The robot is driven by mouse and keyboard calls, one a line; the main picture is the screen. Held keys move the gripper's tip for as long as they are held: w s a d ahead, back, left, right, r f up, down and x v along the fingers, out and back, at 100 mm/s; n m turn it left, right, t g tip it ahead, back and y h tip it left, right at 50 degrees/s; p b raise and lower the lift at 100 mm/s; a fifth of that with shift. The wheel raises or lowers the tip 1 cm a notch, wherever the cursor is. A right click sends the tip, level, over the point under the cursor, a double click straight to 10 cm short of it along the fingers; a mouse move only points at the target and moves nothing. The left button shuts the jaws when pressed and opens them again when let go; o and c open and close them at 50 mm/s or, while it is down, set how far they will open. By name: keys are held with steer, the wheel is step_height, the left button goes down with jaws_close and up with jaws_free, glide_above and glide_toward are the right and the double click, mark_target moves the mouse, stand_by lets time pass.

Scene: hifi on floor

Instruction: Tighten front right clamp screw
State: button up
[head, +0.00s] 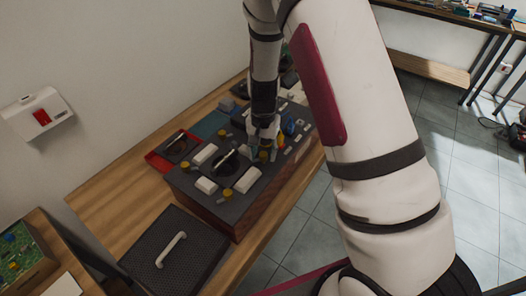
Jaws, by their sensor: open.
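The hifi unit (243,209) is a dark box with a wooden side on the wooden bench. Its top carries white blocks, a round dark opening and several small yellow knobs, one of them a yellow knob (227,193) near the front edge. Which of these is the front right clamp screw I cannot tell. My gripper (264,147) is open and points down over the right part of the top. A yellow knob (264,156) shows right by its fingertips. Whether they touch it I cannot tell, as the gripper hides part of that area.
A dark perforated cover with a light handle (171,249) lies on the bench (110,205) in front. A red tray (158,161) is at the left of the unit. A blue part (289,126) stands close right of my gripper. The tiled floor at right is mostly clear.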

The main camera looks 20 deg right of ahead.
step_height(320, 180, up, 12)
stand_by(0.5)
stand_by(0.4)
step_height(320, 180, up, 9)
steer(key=n+t, duration=0.1)
steer(key=n, duration=0.1)
glide_above(263, 153)
steer(key=s, duration=0.5)
steer(key=s+r+n+t+y, duration=0.1)
steer(key=s+r+n+t, duration=0.2)
steer(key=s+r, duration=0.75)
steer(key=s+r+n+t+h, duration=0.1)
steer(key=s+n, duration=0.1)
steer(key=s, duration=0.7)
steer(key=shift+s+r+t, duration=0.3)
steer(key=shift+r, duration=0.05)
steer(key=shift+n, duration=0.3)
